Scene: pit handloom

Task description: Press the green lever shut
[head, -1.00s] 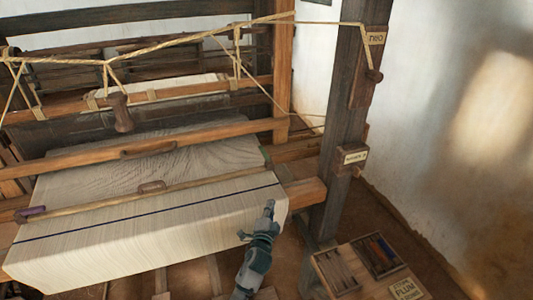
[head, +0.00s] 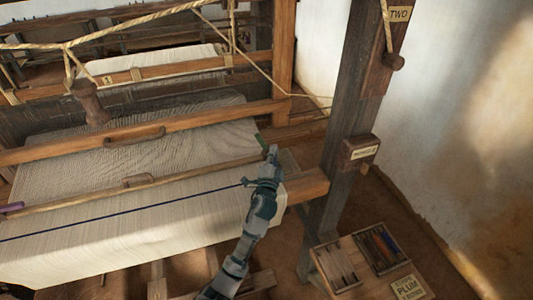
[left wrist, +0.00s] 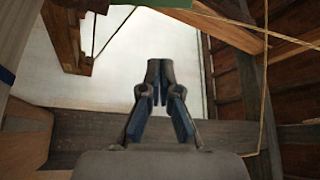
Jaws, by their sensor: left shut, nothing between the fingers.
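The green lever (head: 262,142) shows as a small dark green piece at the right end of the cloth beam, partly hidden behind my left gripper. My left gripper (head: 271,153) is shut and empty, with its tip just beside and below the lever in the head view. I cannot tell if they touch. In the left wrist view the shut fingers (left wrist: 160,70) point up the picture, and a green piece (left wrist: 165,3) shows at the top edge, apart from the fingertips there. My right gripper is not in view.
The loom's dark post (head: 345,120) stands right of my gripper, with a labelled block (head: 360,152) on it. Woven cloth (head: 120,235) lies to the left. A wooden tray (head: 345,283) sits low right. Ropes (head: 130,30) cross above.

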